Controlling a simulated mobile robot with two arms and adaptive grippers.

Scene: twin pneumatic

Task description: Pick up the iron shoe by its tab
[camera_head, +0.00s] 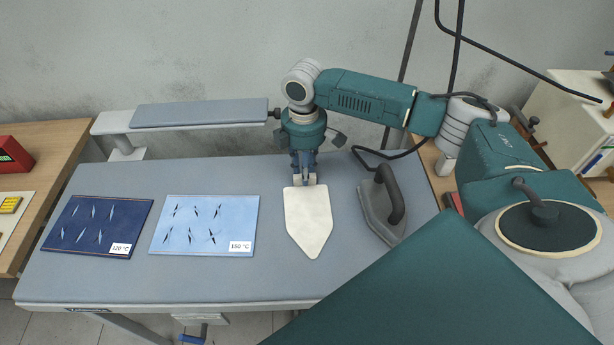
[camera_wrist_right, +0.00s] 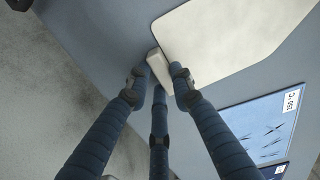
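The iron shoe (camera_head: 308,222) is an off-white flat plate with a pointed end, lying on the grey ironing board with its tip toward the front. Its pale tab is at the back edge, and the right gripper (camera_head: 305,178) is right over it, pointing down. In the right wrist view the shoe (camera_wrist_right: 235,35) fills the upper right. The tab (camera_wrist_right: 157,65) shows among the dark fingertips of my right gripper (camera_wrist_right: 160,80), close to them. Whether the fingers press on it cannot be told. My left gripper is not in view.
An iron (camera_head: 383,208) with a dark handle stands just right of the shoe. A dark blue cloth (camera_head: 72,238) and a light blue cloth (camera_head: 205,240) with temperature labels lie to the left. A narrow sleeve board (camera_head: 200,112) runs along the back. The board (camera_head: 165,280) is clear at the front left.

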